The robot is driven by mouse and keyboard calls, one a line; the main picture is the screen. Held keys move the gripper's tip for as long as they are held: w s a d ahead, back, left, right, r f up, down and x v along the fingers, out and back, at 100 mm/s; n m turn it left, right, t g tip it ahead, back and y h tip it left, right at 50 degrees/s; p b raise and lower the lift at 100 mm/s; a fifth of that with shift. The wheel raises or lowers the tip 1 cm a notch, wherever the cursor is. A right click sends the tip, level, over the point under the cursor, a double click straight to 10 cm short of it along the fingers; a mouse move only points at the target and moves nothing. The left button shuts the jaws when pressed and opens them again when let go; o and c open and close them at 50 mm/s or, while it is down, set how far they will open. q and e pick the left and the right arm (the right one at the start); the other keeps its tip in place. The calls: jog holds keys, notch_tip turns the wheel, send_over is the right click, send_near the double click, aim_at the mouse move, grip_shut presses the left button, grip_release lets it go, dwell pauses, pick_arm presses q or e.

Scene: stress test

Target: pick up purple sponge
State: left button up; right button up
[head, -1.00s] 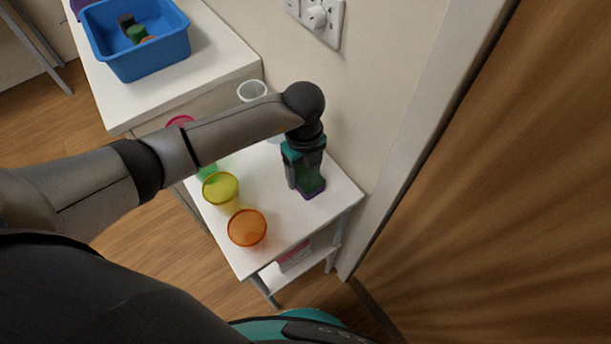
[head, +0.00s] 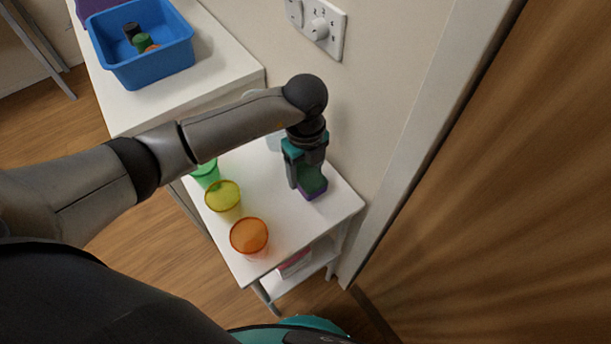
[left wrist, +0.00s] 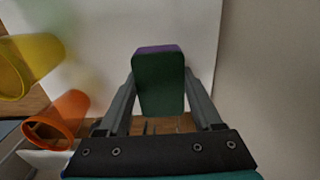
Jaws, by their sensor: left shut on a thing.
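The purple sponge (head: 313,196) has a dark green top face and a purple lower layer. My left gripper (head: 306,182) points down at the right side of the small white table (head: 272,219) and is shut on the sponge. In the left wrist view, the sponge (left wrist: 158,84) sits between the two fingers (left wrist: 160,100), its green face towards the camera and a purple edge at the far end. Whether the sponge touches the tabletop is hard to tell. My right gripper is not in view.
An orange cup (head: 249,237), a yellow cup (head: 223,196) and a green cup (head: 205,173) stand left of the sponge. A blue bin (head: 150,68) with small items is on the white counter (head: 220,66). A wall with a socket (head: 322,28) is close on the right.

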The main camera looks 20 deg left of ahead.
aim_at(306, 172)
pick_arm(q)
notch_tip(306, 172, up, 16)
jog(key=p, duration=0.2)
jog(key=shift+r, duration=0.2)
jog(key=o, duration=0.8)
jog(key=shift+c, duration=0.2)
jog(key=c, duration=0.7)
